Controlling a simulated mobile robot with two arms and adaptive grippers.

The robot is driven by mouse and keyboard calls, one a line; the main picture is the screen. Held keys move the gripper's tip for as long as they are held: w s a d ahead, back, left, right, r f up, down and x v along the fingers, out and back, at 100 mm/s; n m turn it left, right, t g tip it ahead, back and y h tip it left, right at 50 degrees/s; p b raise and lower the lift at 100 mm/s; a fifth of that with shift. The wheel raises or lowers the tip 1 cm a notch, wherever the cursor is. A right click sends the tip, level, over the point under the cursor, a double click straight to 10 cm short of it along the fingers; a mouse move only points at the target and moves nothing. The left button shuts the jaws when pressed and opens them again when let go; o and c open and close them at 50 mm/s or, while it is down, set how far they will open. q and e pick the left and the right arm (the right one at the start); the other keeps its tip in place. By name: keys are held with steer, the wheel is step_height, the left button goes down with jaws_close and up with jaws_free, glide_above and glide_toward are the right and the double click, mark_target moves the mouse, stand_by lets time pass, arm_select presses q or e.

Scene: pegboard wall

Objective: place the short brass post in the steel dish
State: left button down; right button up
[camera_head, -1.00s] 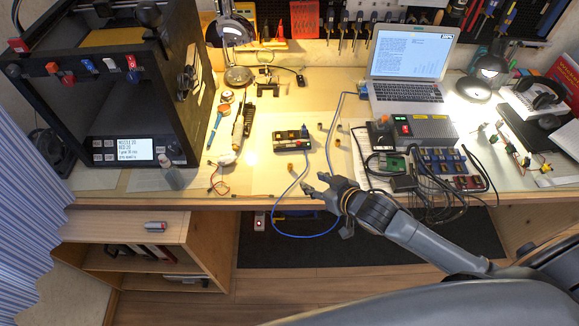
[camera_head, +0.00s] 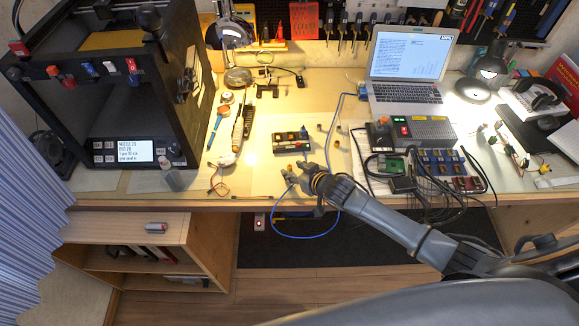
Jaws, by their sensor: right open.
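My right gripper (camera_head: 291,177) is open at the front of the workbench, its fingers pointing left, beside a small brass-coloured piece (camera_head: 290,168) that they partly cover. I cannot tell whether they touch it. Two more small brass-coloured pieces stand further back, one (camera_head: 319,127) right of the dark box and one (camera_head: 337,144) nearer the blue cable. Which of them is the short post is too small to tell. I cannot make out the steel dish for certain; a small round item (camera_head: 226,97) lies at the back left. My left gripper is not in view.
A dark box with buttons (camera_head: 291,142) sits just behind the gripper. A blue cable (camera_head: 331,150) loops over the bench edge. A 3D printer (camera_head: 120,115) stands at left, a laptop (camera_head: 405,95) at back right. Circuit boards and cables crowd the right.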

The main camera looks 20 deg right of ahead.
steer(key=shift+w+a+f, duration=0.15)
steer(key=shift+w+f, duration=0.15)
steer(key=shift+w, duration=0.1)
jaws_close()
steer(key=shift+r, duration=0.1)
